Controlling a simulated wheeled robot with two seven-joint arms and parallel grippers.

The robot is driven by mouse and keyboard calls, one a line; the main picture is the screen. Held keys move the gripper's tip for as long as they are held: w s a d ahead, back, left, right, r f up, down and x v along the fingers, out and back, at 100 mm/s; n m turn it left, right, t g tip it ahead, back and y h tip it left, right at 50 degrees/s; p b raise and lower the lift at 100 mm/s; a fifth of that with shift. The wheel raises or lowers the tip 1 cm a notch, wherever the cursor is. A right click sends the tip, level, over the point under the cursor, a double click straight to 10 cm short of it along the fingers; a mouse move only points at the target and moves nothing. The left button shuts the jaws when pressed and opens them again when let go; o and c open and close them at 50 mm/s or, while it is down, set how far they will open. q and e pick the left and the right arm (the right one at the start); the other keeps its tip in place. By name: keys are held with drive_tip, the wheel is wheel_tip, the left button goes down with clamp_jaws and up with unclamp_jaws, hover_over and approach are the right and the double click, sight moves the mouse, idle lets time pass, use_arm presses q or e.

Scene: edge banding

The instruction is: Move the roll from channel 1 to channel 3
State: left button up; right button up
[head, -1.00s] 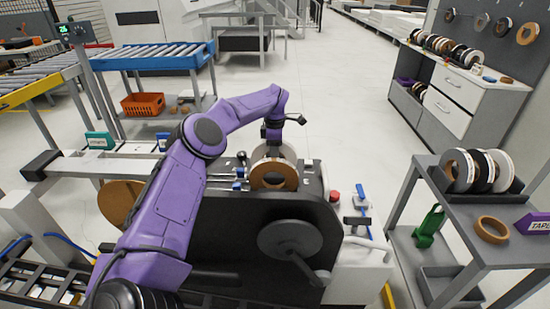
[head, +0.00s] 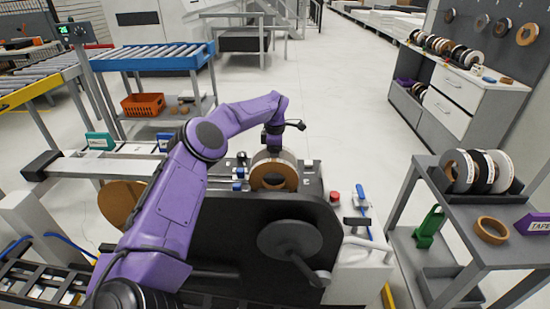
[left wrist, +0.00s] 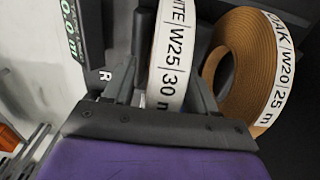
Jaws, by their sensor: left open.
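My left gripper (head: 271,143) is above the dark edge-banding machine (head: 240,225). In the left wrist view my left gripper (left wrist: 163,85) is open, with its fingers on either side of a white roll (left wrist: 172,45) marked "W25 | 30 m". I cannot tell whether the fingers touch it. A brown roll (left wrist: 232,75), marked "W20 | 25 m", stands upright just to its right. In the head view the brown roll (head: 273,186) stands in front of the gripper, and the white roll is mostly hidden. The channel numbers cannot be read. My right gripper is not in view.
A grey cart (head: 470,250) at the right holds several upright rolls and a flat brown ring (head: 491,230). A crank (head: 290,245) sticks out from the machine's front. A cabinet (head: 455,95) with more rolls stands behind. The floor between is clear.

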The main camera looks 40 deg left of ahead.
use_arm(q)
wheel_tip(320, 180, up, 12)
drive_tip(key=shift+r, duration=0.2)
idle(0.4)
